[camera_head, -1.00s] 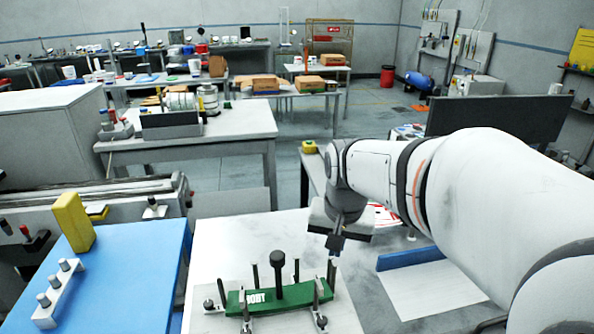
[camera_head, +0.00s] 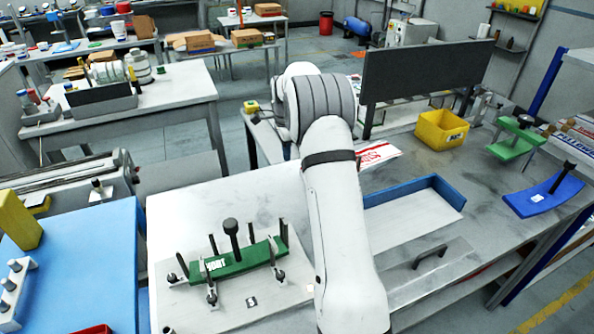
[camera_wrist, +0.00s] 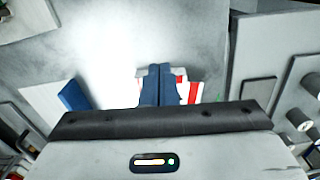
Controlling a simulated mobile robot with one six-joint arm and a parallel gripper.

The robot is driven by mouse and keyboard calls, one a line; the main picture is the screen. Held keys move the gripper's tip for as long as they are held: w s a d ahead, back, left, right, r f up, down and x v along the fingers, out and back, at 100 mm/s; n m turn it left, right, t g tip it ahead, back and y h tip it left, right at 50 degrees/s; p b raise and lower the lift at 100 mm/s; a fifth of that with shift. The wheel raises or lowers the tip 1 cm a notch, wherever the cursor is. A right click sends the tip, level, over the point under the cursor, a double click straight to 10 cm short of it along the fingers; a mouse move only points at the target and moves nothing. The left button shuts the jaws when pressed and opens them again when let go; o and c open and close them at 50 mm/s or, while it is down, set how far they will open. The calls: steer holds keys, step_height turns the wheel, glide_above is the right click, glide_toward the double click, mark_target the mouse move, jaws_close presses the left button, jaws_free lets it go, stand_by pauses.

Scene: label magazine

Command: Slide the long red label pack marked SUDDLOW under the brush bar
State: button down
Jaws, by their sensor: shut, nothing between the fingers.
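A white pack with red lettering (camera_head: 378,154) lies on the grey bench top, just right of my arm in the head view. Its left part is hidden behind the arm, and the lettering is too small to read in full. In the wrist view a red and white striped piece (camera_wrist: 190,92) shows behind my gripper (camera_wrist: 160,70), whose two blue fingers are together with nothing between them. I cannot tell whether the fingers touch the piece. In the head view my gripper is hidden behind the arm. I cannot make out a brush bar for certain.
A blue-edged tray (camera_head: 447,190), a yellow bin (camera_head: 441,130), a green holder (camera_head: 517,140) and a blue curved piece (camera_head: 545,195) are on the right bench. A dark panel (camera_head: 428,72) stands behind. A green curved piece (camera_head: 238,261) sits among upright pegs at front left.

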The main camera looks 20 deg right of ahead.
mark_target(288, 185)
step_height(288, 185, down, 10)
steer(key=p, duration=0.2)
steer(key=shift+p, duration=0.3)
steer(key=d+p, duration=0.1)
steer(key=d, duration=0.2)
steer(key=shift+s+d+r, duration=0.1)
steer(key=shift+s+d, duration=0.05)
steer(key=shift+d, duration=0.05)
steer(key=shift+d+p, duration=0.3)
steer(key=shift+d, duration=0.1)
steer(key=d+b, duration=0.1)
steer(key=d, duration=0.3)
steer(key=d+b, duration=0.1)
steer(key=d, duration=0.1)
steer(key=shift+s+f+b, duration=0.25)
steer(key=shift+s+b, duration=0.05)
steer(key=shift+d+r, duration=0.15)
steer(key=shift+d, duration=0.25)
steer(key=shift+a, duration=0.1)
